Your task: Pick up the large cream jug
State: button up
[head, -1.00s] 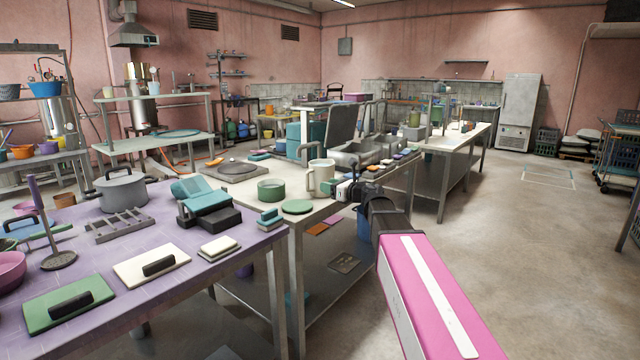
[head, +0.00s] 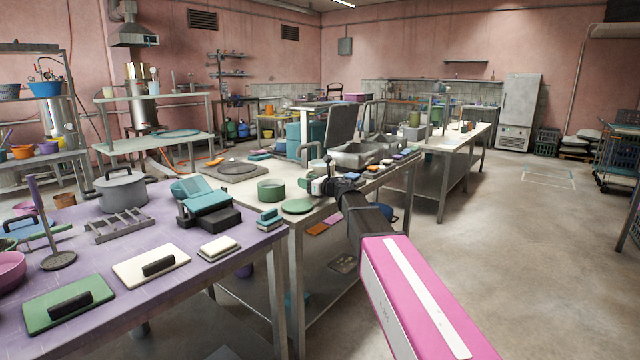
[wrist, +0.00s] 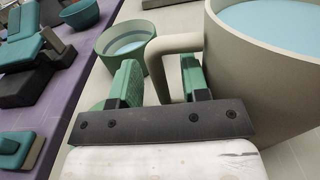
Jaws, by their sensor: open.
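The large cream jug (head: 318,166) stands on the pale table in the head view, partly hidden behind my gripper (head: 324,186). In the wrist view the jug (wrist: 262,85) fills the right side, upright, with a pale blue surface inside its rim. Its handle (wrist: 176,43) sticks out to the left and bends down between the two green finger pads of my gripper (wrist: 158,78). The fingers are apart, one on each side of the handle. The handle's lower part is hidden by the gripper body, and I cannot tell whether a pad touches it.
A green bowl (head: 271,191) stands left of the jug, close to the left finger in the wrist view. A flat green disc (head: 297,206) lies near the table's front edge. Sinks (head: 352,158) are behind to the right. The purple table (head: 205,270) adjoins at left.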

jog(key=shift+c, duration=0.2)
grip_shut()
dwell(1.2)
